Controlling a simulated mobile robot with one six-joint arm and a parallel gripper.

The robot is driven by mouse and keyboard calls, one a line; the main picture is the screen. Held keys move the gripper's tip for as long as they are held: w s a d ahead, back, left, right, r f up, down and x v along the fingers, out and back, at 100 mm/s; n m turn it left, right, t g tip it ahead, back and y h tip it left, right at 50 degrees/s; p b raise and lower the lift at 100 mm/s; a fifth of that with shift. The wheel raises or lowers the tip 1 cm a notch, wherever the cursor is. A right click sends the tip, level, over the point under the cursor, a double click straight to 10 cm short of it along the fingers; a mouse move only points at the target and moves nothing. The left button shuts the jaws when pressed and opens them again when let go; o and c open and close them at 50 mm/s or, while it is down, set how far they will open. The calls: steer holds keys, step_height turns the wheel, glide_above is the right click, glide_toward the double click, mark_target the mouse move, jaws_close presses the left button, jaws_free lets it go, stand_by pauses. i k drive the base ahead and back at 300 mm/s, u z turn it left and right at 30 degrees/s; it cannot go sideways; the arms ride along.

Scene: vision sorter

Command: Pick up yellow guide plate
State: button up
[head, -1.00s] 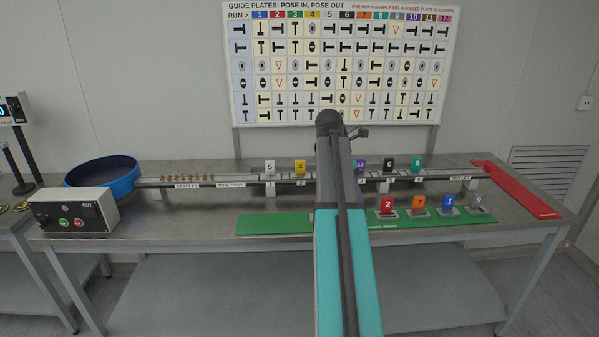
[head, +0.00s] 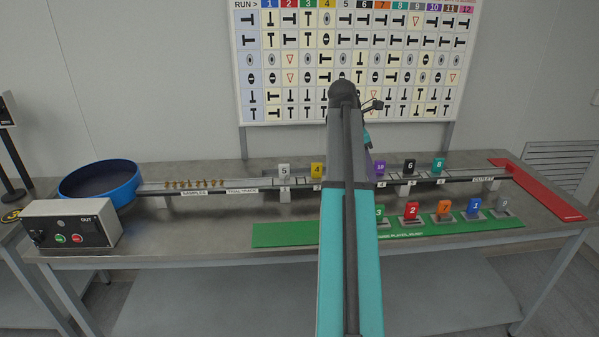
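The yellow guide plate (head: 317,170), marked 4, stands upright on the trial track (head: 240,186), just right of the white plate 5 (head: 284,171). My teal and grey arm reaches up the middle of the head view, just right of the yellow plate. My gripper itself is hidden behind the arm; only a small dark and teal part shows at the arm's far end. Whether it is open or shut does not show.
Purple (head: 379,168), black (head: 409,167) and teal (head: 439,166) plates stand farther right on the track. A green mat (head: 285,234) in front holds several plates, including red plate 2 (head: 411,210). A blue bowl (head: 100,180) and control box (head: 71,229) stand left.

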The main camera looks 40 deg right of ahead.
mark_target(317, 177)
steer(key=z, duration=0.05)
steer(key=i, duration=0.95)
